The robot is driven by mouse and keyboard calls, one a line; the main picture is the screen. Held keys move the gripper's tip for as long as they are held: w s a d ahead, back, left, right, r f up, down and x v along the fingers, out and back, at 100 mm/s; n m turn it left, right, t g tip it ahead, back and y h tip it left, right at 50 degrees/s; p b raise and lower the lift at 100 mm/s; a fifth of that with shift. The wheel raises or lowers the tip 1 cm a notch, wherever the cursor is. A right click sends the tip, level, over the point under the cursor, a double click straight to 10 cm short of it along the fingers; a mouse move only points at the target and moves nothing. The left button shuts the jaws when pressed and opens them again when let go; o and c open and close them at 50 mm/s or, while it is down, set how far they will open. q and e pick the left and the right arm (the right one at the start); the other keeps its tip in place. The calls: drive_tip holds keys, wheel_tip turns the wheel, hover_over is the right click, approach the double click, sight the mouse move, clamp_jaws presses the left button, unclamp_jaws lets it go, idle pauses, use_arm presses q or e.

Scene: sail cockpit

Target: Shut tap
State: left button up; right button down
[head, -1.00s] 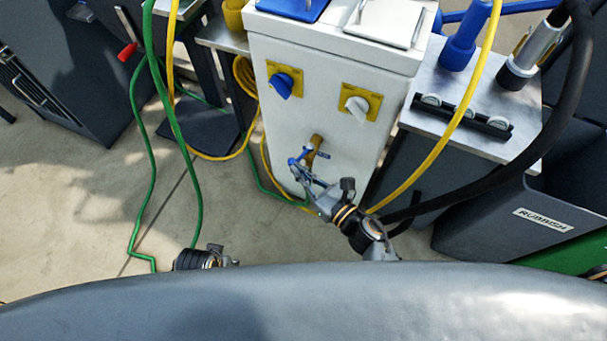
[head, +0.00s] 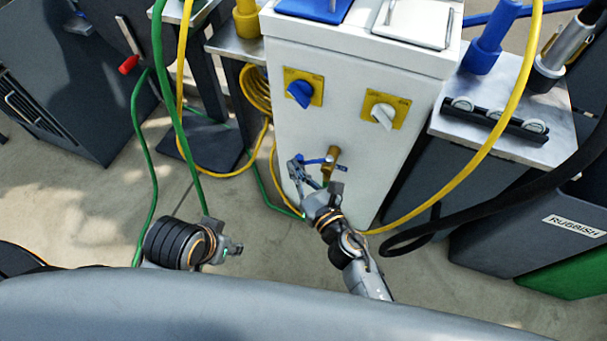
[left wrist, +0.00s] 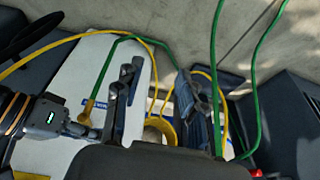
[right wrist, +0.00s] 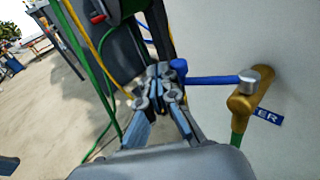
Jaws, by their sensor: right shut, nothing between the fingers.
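The brass tap (head: 333,156) sticks out of the front of a white pedestal (head: 300,130). Its blue lever (head: 313,161) reaches sideways to the left, and a green hose hangs from the outlet. In the right wrist view the lever (right wrist: 215,80) lies level across the right side, beside the fingertips. My right gripper (head: 297,168) is shut and empty at the lever's free end; I cannot tell if it touches. It also shows in the right wrist view (right wrist: 160,85). My left gripper (head: 235,248) hangs low at the left, well away from the tap. Its fingers are apart in the left wrist view (left wrist: 158,85).
Blue (head: 299,91) and white (head: 383,114) rotary knobs on yellow plates sit above the tap. Green and yellow hoses (head: 510,110) loop around the pedestal. A grey bin marked RUBBISH (head: 530,240) stands at the right. Open floor lies at the left.

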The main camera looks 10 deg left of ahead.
use_arm(q)
drive_tip(key=shift+w+d+f+t+h+b, duration=0.1)
drive_tip(key=shift+w+d+t+b, duration=0.3)
drive_tip(key=shift+w, duration=0.45)
drive_tip(key=shift+w+d+f+t+h+b, duration=0.1)
drive_tip(key=shift+w+d+t+b, duration=0.1)
drive_tip(key=shift+w+t+b, duration=0.45)
drive_tip(key=shift+w+d+t+h+b, duration=0.15)
drive_tip(key=shift+w+d+t, duration=0.15)
drive_tip(key=shift+w, duration=0.75)
use_arm(e)
drive_tip(key=shift+w+a+m+t+h, duration=0.25)
drive_tip(key=shift+w+a+h, duration=0.1)
drive_tip(key=shift+w, duration=0.35)
drive_tip(key=shift+w+a+m+t+h, duration=0.2)
drive_tip(key=shift+w+a+m+h, duration=0.1)
drive_tip(key=shift+w, duration=0.4)
drive_tip(key=shift+w+a+m+t+h, duration=0.25)
drive_tip(key=shift+w+a+h, duration=0.1)
drive_tip(key=shift+w, duration=0.35)
use_arm(q)
drive_tip(key=shift+s, duration=0.1)
